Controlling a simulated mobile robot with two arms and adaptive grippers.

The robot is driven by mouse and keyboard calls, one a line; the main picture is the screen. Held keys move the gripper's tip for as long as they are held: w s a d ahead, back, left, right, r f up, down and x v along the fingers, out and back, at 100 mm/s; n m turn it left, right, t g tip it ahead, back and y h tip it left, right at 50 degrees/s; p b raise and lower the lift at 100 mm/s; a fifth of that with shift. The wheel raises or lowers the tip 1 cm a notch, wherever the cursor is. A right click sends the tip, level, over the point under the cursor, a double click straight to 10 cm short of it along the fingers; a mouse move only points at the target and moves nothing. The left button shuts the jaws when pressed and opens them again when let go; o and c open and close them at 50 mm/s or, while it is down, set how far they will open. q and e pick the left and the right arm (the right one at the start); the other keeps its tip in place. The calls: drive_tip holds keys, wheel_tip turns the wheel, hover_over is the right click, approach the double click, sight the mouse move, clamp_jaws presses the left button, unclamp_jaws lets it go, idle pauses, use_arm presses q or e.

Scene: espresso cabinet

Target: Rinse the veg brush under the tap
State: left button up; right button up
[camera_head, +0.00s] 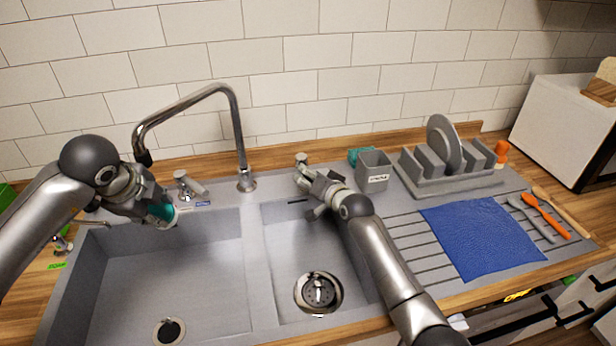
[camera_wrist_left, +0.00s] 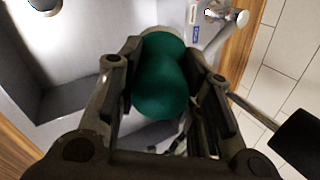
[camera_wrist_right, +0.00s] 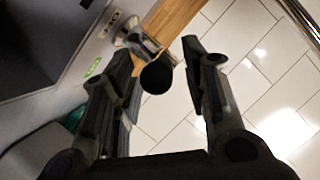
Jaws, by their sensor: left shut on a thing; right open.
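The veg brush (camera_head: 160,212) has a teal-green rounded body with a pale end. My left gripper (camera_head: 154,208) is shut on it, above the left basin, below the tap's nozzle in the head view. The left wrist view shows the brush (camera_wrist_left: 163,80) between both fingers. The tap (camera_head: 236,130) is a tall chrome spout with a dark nozzle; no water stream shows. A tap knob (camera_head: 303,160) stands behind the right basin. My right gripper (camera_head: 308,190) is open near it; the right wrist view shows the knob's dark round end (camera_wrist_right: 156,76) between or beyond the fingers.
Another tap handle (camera_head: 188,185) stands left of the spout. Right of my right gripper are a grey caddy (camera_head: 374,172), a dish rack (camera_head: 450,180) with a plate, and a blue cloth (camera_head: 482,236). Both basins (camera_head: 180,270) look empty. The tiled wall is close behind.

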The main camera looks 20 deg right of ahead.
drive_tip(key=shift+w+a+f, duration=0.1)
drive_tip(key=shift+w+f, duration=0.1)
drive_tip(key=shift+w, duration=0.45)
clamp_jaws()
